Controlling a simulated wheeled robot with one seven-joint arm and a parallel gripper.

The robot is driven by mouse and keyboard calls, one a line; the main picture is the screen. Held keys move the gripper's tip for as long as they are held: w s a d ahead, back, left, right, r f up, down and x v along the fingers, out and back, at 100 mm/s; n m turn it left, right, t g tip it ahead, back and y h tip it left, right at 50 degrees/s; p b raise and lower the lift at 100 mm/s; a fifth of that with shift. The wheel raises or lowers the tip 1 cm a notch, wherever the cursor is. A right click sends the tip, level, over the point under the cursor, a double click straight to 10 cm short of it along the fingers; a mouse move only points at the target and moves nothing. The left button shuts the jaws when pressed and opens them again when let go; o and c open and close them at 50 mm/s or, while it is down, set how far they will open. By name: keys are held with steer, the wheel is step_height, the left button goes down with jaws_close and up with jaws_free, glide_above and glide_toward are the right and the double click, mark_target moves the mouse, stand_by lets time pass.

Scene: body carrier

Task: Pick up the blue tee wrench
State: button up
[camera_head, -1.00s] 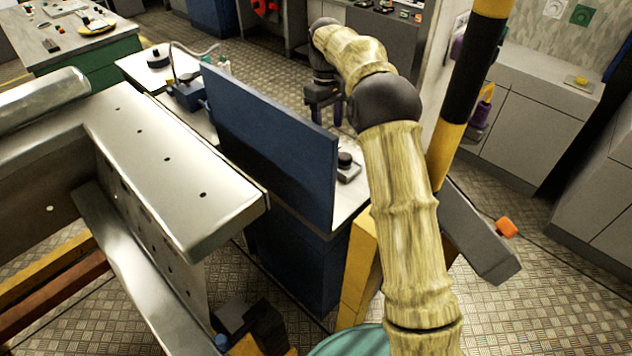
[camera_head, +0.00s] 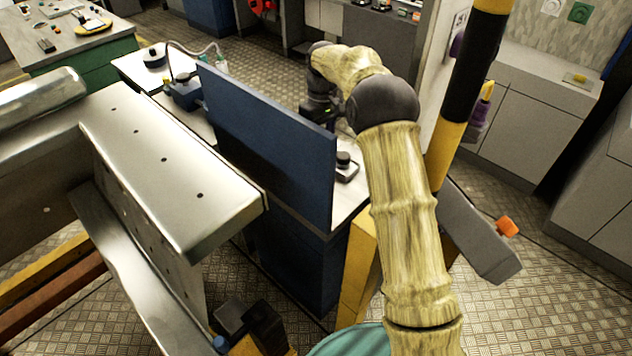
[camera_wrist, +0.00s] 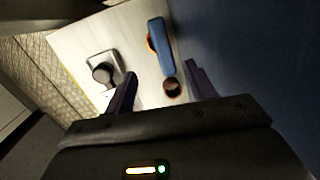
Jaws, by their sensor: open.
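A blue bar with an orange edge, seemingly the blue tee wrench (camera_wrist: 162,47), lies on the pale bench top in the wrist view. Its full shape cannot be made out. My gripper (camera_wrist: 160,70) is open and empty, with its dark fingers apart. The blue bar shows beyond and between the fingertips, nearer the right one. In the head view my gripper (camera_head: 320,112) is over the bench, its fingers hidden behind the blue upright panel (camera_head: 268,140). The wrench is hidden in that view.
The blue panel rises close to my right finger in the wrist view. A black knob on a plate (camera_wrist: 103,70) sits left of the fingers. A small brown round thing (camera_wrist: 172,87) lies between them. A yellow-black post (camera_head: 466,90) stands right of my arm.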

steer(key=f, duration=0.4)
steer(key=s+f, duration=0.1)
steer(key=f, duration=0.1)
steer(key=shift+p, duration=0.4)
steer(key=shift+a, duration=0.1)
steer(key=shift+f, duration=0.1)
steer(key=shift+a+f, duration=0.15)
steer(key=shift+f, duration=0.1)
steer(key=f, duration=0.1)
steer(key=f+p, duration=0.1)
steer(key=f, duration=0.1)
steer(key=f+p, duration=0.1)
steer(key=shift+s+a+f, duration=0.2)
steer(key=shift+s+a, duration=0.05)
steer(key=shift+s, duration=0.1)
